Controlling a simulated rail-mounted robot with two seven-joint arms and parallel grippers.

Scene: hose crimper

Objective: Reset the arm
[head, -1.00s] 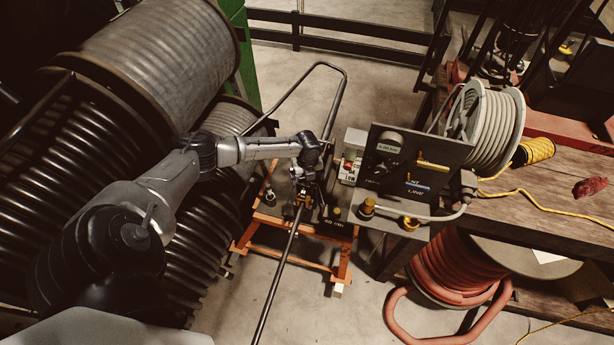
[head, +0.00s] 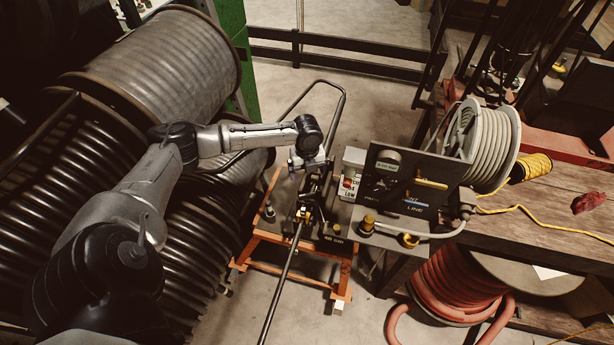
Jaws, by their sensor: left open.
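My left arm reaches in from the left over the large hose reels. Its gripper (head: 306,162) is open and sits just above the hose crimper (head: 308,205), near its upper end. The crimper stands on an orange frame (head: 262,240) and has a long metal handle (head: 283,280) running down toward the bottom of the view. I cannot tell whether the fingers touch the crimper. My right gripper is not in view.
A black control panel (head: 400,185) with valves stands right of the crimper, beside a small red and white box (head: 350,175). A wooden bench (head: 540,212) holds a grey hose reel (head: 493,145). A red hose coil (head: 450,280) lies below it. Bare floor shows in front.

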